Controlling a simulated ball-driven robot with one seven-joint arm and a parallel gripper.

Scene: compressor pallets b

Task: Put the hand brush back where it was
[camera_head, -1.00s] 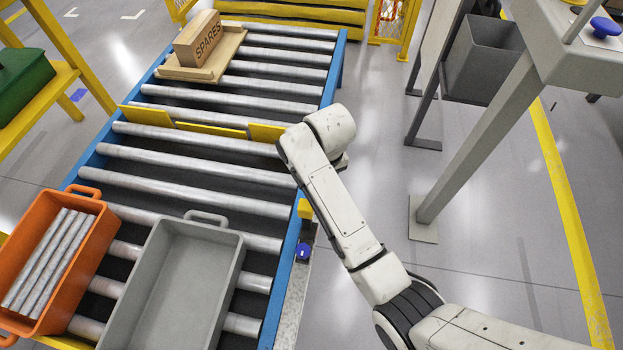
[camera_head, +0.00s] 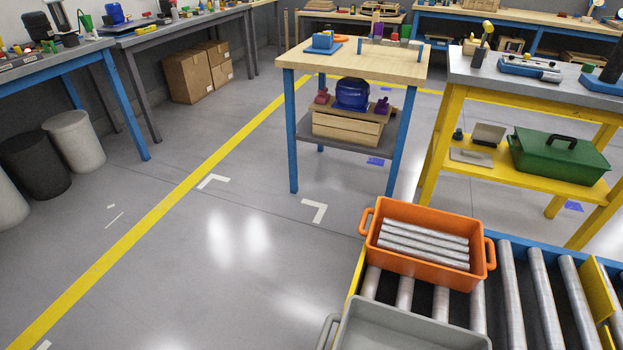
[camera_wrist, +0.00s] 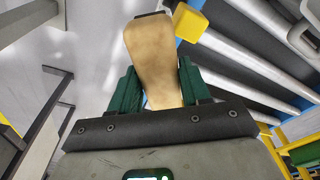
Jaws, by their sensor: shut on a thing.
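In the wrist view, my gripper (camera_wrist: 157,88) has two dark green fingers closed on either side of a tan, wooden-looking piece. I take this piece to be the hand brush (camera_wrist: 153,52). It points away from the palm, with a dark edge at its far end. No bristles can be made out, and its lower end is hidden by the gripper. My gripper is out of sight in the head view.
Below the gripper, the wrist view shows floor and conveyor rollers (camera_wrist: 232,62). The head view shows an orange bin (camera_head: 374,238) of metal bars and a grey tray (camera_head: 385,340) on the conveyor, a wood-topped table (camera_head: 350,66) and a yellow bench (camera_head: 470,185).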

